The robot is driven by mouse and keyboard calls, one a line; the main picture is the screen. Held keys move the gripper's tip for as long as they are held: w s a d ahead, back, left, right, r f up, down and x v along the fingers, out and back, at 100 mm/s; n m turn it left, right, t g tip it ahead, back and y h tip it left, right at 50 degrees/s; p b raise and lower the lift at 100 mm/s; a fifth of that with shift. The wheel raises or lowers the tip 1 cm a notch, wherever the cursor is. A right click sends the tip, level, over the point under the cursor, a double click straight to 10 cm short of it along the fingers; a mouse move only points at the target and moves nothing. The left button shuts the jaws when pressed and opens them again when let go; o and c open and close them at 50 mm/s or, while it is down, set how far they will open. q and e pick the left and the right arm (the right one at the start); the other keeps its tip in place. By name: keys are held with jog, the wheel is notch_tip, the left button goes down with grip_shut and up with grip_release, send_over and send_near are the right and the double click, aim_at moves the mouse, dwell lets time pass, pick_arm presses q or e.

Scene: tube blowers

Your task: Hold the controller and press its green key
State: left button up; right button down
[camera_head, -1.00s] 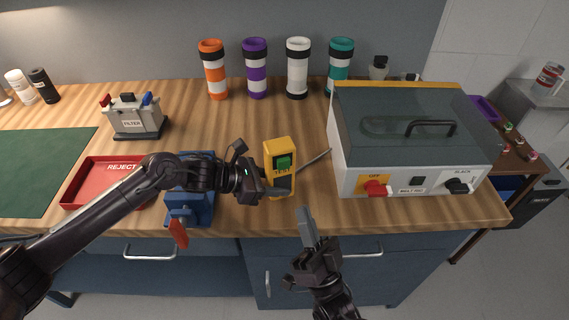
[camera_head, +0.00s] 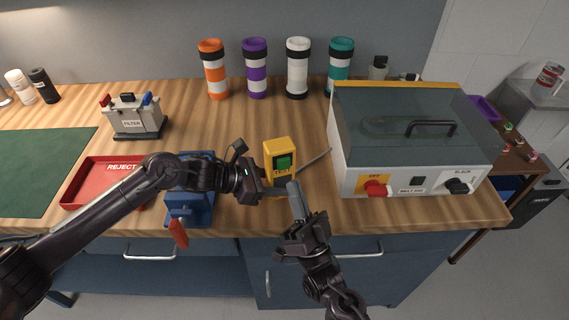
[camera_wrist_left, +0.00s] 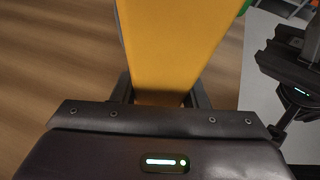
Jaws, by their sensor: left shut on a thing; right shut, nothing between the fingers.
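The yellow controller (camera_head: 270,152) stands upright above the wooden bench near its front edge, with its green key (camera_head: 284,162) facing the head camera. My left gripper (camera_head: 268,190) is shut on the controller's lower part. In the left wrist view the controller's yellow body (camera_wrist_left: 170,45) fills the space between the fingers. My right gripper (camera_head: 296,198) is shut and empty. Its fingertips are just below and right of the green key, over the controller's lower right in the picture. Whether they touch the controller cannot be told.
A grey box with a dark lid (camera_head: 400,125), red knob (camera_head: 376,189) and black knob stands at the right. A blue vise-like fixture (camera_head: 203,208) and red reject tray (camera_head: 75,190) are at left. Several striped tubes (camera_head: 257,68) stand at the back. A filter unit (camera_head: 135,120) is back left.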

aim_at(284, 163)
jog(key=shift+w+a, duration=0.25)
jog(key=shift+w, duration=0.45)
jog(key=shift+w+a, duration=0.2)
jog(key=shift+w, duration=0.5)
dwell(1.0)
jog(key=shift+w+a, duration=0.1)
jog(key=shift+w, duration=0.3)
dwell(0.4)
pick_arm(q)
jog(key=shift+s+d+r, duration=0.2)
jog(key=shift+s+r, duration=0.05)
jog(key=shift+s, duration=0.05)
pick_arm(e)
jog(key=shift+w+r, duration=0.25)
jog(key=shift+r, duration=0.1)
pick_arm(q)
jog(key=shift+w+a, duration=0.1)
pick_arm(e)
jog(key=shift+s, duration=0.1)
pick_arm(q)
jog(key=shift+w+a+f, duration=0.15)
jog(key=shift+w+f, duration=0.05)
jog(key=shift+w, duration=0.05)
pick_arm(e)
jog(key=shift+s+f, duration=0.1)
jog(key=shift+f, duration=0.05)
